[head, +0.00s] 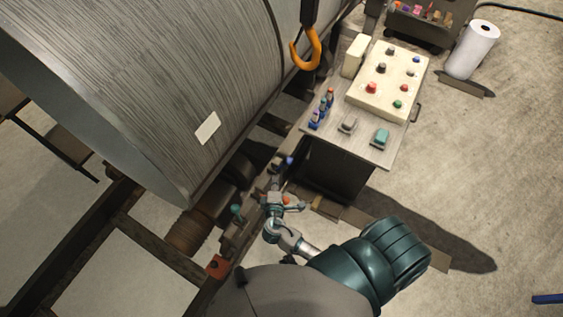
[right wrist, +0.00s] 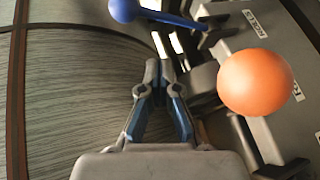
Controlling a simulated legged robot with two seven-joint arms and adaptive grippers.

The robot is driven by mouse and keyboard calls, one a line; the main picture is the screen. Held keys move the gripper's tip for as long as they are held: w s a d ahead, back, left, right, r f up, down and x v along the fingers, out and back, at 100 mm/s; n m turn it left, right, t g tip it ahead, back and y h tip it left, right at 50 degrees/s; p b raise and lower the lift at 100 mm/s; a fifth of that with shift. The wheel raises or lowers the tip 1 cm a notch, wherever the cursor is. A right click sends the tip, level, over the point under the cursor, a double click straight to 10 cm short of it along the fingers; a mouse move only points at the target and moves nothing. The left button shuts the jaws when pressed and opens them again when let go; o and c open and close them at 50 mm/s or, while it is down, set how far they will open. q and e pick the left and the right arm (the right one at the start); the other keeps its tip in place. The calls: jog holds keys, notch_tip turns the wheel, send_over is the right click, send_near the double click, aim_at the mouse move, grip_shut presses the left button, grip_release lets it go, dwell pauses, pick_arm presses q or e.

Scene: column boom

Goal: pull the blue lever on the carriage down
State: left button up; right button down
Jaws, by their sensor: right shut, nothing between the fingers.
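The blue lever (right wrist: 124,9) shows at the top of the right wrist view, a round blue knob on a blue bar running right to the grey carriage. In the head view its small blue knob (head: 290,161) shows just beyond my right gripper (head: 277,201). An orange ball knob (right wrist: 255,82) stands on the carriage, right of my fingers (right wrist: 162,75) in the wrist view. The fingertips are together and empty, apart from the blue lever and below it in the wrist picture. My left gripper is not in view.
A large grey ribbed cylinder (head: 160,75) fills the upper left. A control desk (head: 385,82) with coloured buttons stands at the right of the carriage. An orange hook (head: 306,52) hangs above. A teal knob (head: 237,210) is left of my gripper.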

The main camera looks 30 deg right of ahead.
jog(key=w+d+m+g+y, duration=0.3)
jog(key=w+m+g+y, duration=0.15)
jog(key=w, duration=0.55)
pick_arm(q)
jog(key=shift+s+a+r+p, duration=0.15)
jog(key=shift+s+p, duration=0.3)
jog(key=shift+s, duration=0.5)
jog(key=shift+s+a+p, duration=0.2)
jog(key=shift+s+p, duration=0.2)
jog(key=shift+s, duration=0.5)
pick_arm(e)
jog(key=d+r+m+g+y, duration=0.3)
jog(key=r+g, duration=0.3)
jog(key=r, duration=0.4)
jog(key=shift+d+r+y, duration=0.4)
jog(key=shift+d+y, duration=0.25)
jog(key=shift+d, duration=0.15)
